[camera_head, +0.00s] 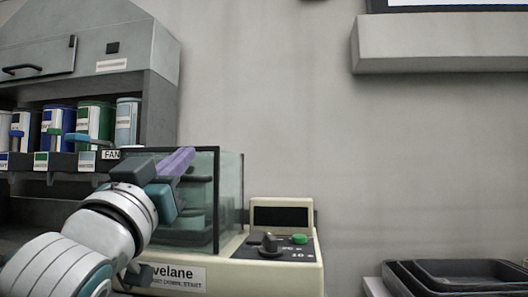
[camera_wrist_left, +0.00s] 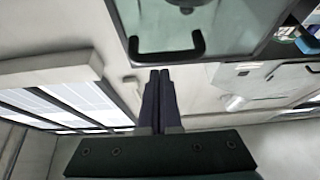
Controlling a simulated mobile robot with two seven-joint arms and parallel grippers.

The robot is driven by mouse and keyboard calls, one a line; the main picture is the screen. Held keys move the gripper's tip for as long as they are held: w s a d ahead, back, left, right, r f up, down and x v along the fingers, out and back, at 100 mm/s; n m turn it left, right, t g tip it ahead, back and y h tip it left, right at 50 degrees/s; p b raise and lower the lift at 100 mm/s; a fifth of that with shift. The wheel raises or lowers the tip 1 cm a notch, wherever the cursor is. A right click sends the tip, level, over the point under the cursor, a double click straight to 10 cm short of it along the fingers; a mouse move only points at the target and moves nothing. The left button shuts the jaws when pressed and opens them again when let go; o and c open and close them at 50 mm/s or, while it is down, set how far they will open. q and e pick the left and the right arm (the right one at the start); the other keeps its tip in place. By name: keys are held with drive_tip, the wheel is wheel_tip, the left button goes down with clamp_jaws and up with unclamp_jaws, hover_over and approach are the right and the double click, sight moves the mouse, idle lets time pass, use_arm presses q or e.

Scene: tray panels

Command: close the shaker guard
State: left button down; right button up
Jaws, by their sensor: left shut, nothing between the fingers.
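The shaker is a cream machine (camera_head: 275,274) with a "velane" label, a dark display and a panel with a knob and green button. Its guard (camera_head: 229,192) is clear glass with a dark frame, standing over the left part of the base; I cannot tell how far open it is. In the left wrist view, a glass pane (camera_wrist_left: 215,22) carries a black U-shaped handle (camera_wrist_left: 168,55). My left gripper (camera_head: 185,154) has purple fingers, shut and empty, in front of the guard's upper part. In the wrist view its fingertips (camera_wrist_left: 159,73) are just below the handle; contact is unclear. My right gripper is out of view.
A grey cabinet (camera_head: 160,110) with a shelf of coloured cans (camera_head: 95,122) stands at the left. Stacked black trays (camera_head: 455,275) are at the lower right. A pale ledge (camera_head: 440,50) juts from the wall at upper right. The wall between is bare.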

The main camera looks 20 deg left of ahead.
use_arm(q)
drive_tip(key=s+d+f+m+g+h+p, duration=0.1)
drive_tip(key=s+d+m+g+h+p, duration=0.3)
drive_tip(key=s+g+p, duration=0.85)
drive_tip(key=s+d+f+m+g+h+p, duration=0.15)
drive_tip(key=s+d+g+p, duration=0.5)
drive_tip(key=s+p, duration=1.05)
wheel_tip(320, 180, up, 36)
drive_tip(key=w+a+p, duration=0.1)
drive_tip(key=w+p, duration=0.1)
drive_tip(key=p, duration=3.4)
drive_tip(key=shift+w+r+n, duration=0.15)
drive_tip(key=shift+r+n, duration=0.05)
drive_tip(key=shift+n, duration=0.15)
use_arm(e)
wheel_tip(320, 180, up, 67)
use_arm(q)
drive_tip(key=shift+h, duration=0.25)
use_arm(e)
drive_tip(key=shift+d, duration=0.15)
